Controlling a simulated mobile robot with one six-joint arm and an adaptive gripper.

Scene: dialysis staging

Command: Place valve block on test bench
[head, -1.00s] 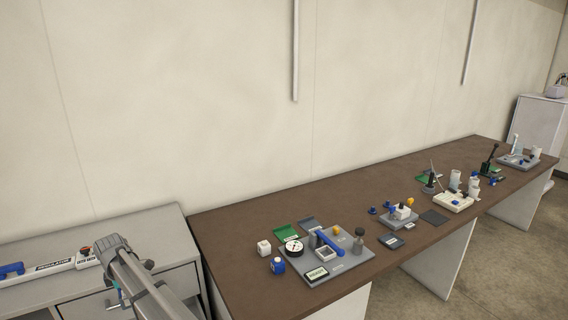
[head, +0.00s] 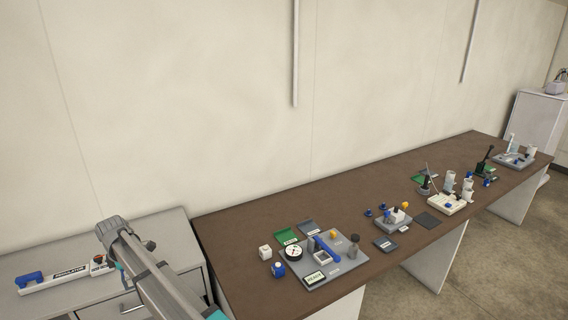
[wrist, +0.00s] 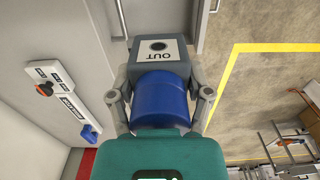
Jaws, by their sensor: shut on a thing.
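The valve block shows in the wrist view as a blue rounded body (wrist: 160,98) with a grey end (wrist: 178,70) that bears a white label reading OUT and a dark round port. My gripper (wrist: 160,92) is shut on it, one grey finger on each side. The block is held above the floor, beside a grey cabinet front. The brown bench (head: 240,225) runs along the wall in the head view and carries several small devices. My gripper and the block are not visible in the head view; only my arm shows at lower left.
A grey cabinet (head: 175,240) stands left of the bench, with a blue-handled, labelled white bar (head: 70,276) on top.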

